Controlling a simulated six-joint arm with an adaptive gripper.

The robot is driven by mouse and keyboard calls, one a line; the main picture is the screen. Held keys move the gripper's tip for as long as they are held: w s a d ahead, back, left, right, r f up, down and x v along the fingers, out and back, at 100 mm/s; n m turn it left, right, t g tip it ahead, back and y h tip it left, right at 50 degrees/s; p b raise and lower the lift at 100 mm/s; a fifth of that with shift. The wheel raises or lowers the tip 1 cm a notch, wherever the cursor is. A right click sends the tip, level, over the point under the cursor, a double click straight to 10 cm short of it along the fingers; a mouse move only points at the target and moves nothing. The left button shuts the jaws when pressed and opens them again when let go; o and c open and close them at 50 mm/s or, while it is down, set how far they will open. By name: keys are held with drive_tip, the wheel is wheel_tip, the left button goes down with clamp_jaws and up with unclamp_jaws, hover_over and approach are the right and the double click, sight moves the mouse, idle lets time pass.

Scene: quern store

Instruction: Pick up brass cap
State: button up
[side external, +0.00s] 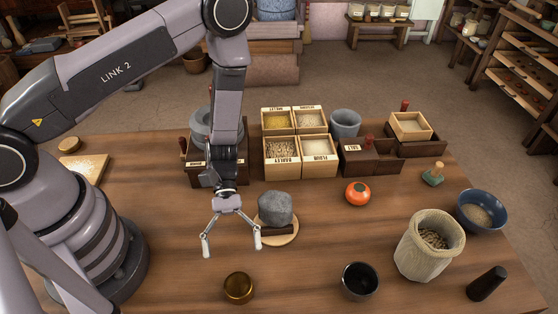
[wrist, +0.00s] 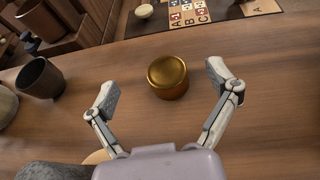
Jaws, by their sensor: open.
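The brass cap (side external: 239,287) is a short, round, gold-coloured piece standing on the wooden table near the front edge in the side view. In the wrist view the brass cap (wrist: 168,76) lies ahead, between the lines of my two fingers and just beyond or level with their tips. My gripper (side external: 232,248) is open and empty, pointing down above the table, behind the cap in the side view. In the wrist view my gripper (wrist: 166,86) has its fingers spread wide on either side of the cap, not seen touching it.
A grey stone (side external: 275,209) on a round wooden board stands right beside my gripper. A dark cup (side external: 360,281) is right of the cap. Labelled grain boxes (side external: 282,158) are behind.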

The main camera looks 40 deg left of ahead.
sight(238, 284)
wheel_tip(238, 284, down, 4)
drive_tip(key=shift+r, duration=0.1)
drive_tip(key=x, duration=0.5)
drive_tip(key=shift+f, duration=0.25)
drive_tip(key=c, duration=1.3)
drive_tip(key=shift+o, duration=0.2)
drive_tip(key=shift+r, duration=0.15)
